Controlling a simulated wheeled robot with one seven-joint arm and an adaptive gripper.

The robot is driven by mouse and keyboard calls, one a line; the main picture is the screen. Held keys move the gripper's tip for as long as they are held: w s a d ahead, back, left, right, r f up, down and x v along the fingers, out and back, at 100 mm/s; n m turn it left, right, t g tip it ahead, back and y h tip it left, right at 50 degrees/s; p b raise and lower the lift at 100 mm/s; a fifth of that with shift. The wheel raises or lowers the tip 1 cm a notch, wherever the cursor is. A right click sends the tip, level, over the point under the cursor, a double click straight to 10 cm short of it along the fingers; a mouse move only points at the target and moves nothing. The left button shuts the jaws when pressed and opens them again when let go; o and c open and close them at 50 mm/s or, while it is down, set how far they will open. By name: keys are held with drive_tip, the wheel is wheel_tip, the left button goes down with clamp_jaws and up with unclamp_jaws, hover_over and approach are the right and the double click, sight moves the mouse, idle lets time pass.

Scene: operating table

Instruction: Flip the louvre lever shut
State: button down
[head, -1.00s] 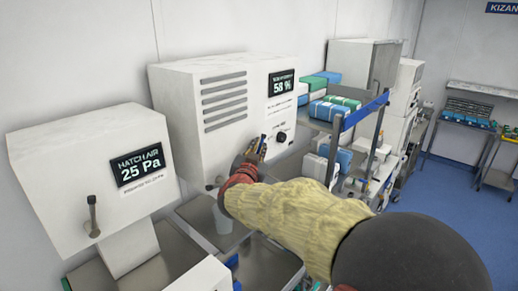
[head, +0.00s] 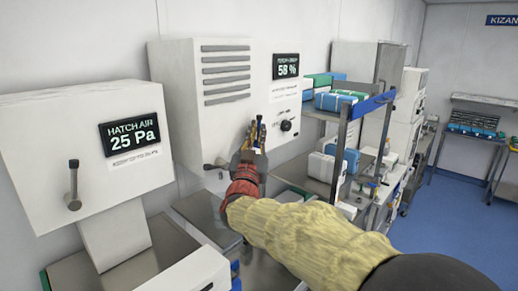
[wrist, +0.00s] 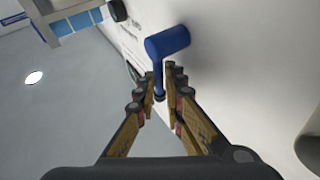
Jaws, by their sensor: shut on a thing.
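The louvre cabinet (head: 205,130) is a white wall box with dark slats (head: 226,72) and a display reading 58 %. In the wrist view a blue lever (wrist: 168,43) sticks out from its white face, a thick hub with a thin stem. My gripper (head: 256,128) is in front of the cabinet's lower right face, left of a black knob (head: 286,126). In the wrist view its fingers (wrist: 165,88) are closed in around the lower stem of the lever. The lever is hidden behind my gripper in the head view.
A HATCH AIR box (head: 85,165) reading 25 Pa, with its own dark lever (head: 73,185), stands at the left. A shelf rack (head: 350,115) with blue, green and white packs stands close at the right. Blue floor (head: 440,220) is open farther right.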

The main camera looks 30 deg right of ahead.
drive_tip(key=n+t+y+b, duration=0.1)
drive_tip(key=n+t+b, duration=0.1)
drive_tip(key=b, duration=0.3)
drive_tip(key=a+f+n+t+y+b, duration=0.1)
drive_tip(key=n+t+b, duration=0.1)
drive_tip(key=b, duration=0.4)
drive_tip(key=f+n+t+y+b, duration=0.1)
drive_tip(key=n+t+b, duration=0.2)
drive_tip(key=b, duration=0.2)
drive_tip(key=shift+s+a+b, duration=0.35)
drive_tip(key=shift+a+b, duration=0.05)
drive_tip(key=shift+n+b, duration=0.3)
drive_tip(key=shift+n, duration=0.2)
drive_tip(key=shift+a+r+n+t+y+b, duration=0.15)
drive_tip(key=shift+r+n+t+y+b, duration=0.05)
drive_tip(key=shift+n+t+y+b, duration=0.35)
drive_tip(key=c, duration=2.1)
unclamp_jaws()
drive_tip(key=shift+s+r, duration=0.1)
drive_tip(key=v, duration=1.2)
